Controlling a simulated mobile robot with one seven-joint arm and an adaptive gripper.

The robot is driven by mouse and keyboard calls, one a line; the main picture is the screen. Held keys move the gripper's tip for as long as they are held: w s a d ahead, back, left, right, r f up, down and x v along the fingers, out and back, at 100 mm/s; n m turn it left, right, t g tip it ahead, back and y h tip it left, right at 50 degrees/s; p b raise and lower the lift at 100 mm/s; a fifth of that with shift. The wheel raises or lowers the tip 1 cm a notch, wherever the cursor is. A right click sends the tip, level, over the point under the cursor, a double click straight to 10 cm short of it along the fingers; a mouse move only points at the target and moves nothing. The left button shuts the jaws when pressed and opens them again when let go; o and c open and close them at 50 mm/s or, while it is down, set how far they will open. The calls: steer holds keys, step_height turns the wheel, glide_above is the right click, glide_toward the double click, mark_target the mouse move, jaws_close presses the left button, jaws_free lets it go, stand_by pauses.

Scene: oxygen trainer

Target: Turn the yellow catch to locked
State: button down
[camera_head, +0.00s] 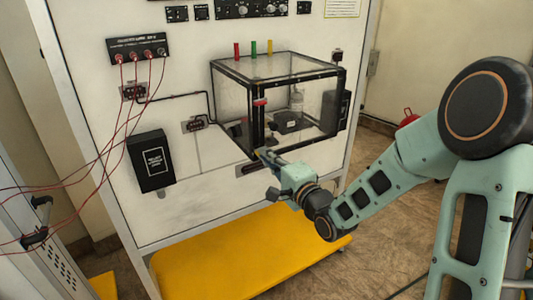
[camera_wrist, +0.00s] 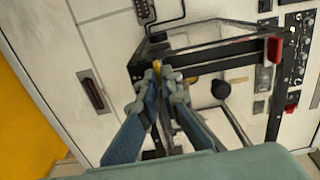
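The yellow catch (camera_wrist: 157,67) is a small yellow piece at the lower front corner of the clear box. In the wrist view it shows as a narrow strip between my fingertips, and most of it is hidden by them. My gripper (camera_wrist: 156,78) has its two fingers drawn close together with the catch between them; it appears shut on it. In the head view my gripper (camera_head: 268,159) reaches in from the right to just below the box's front corner. Any marking for locked is too small to read.
The clear black-edged box (camera_head: 272,72) stands out from the white panel (camera_head: 195,220). Red leads (camera_head: 118,120) hang at the left beside a black box (camera_head: 152,161). A yellow shelf (camera_head: 225,262) lies below my gripper. A red block (camera_wrist: 275,48) shows on the frame.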

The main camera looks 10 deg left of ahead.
steer(key=shift+m, duration=0.3)
steer(key=c, duration=2.2)
jaws_free()
steer(key=shift+o, duration=0.2)
steer(key=v, duration=0.7)
steer(key=shift+s+d, duration=0.2)
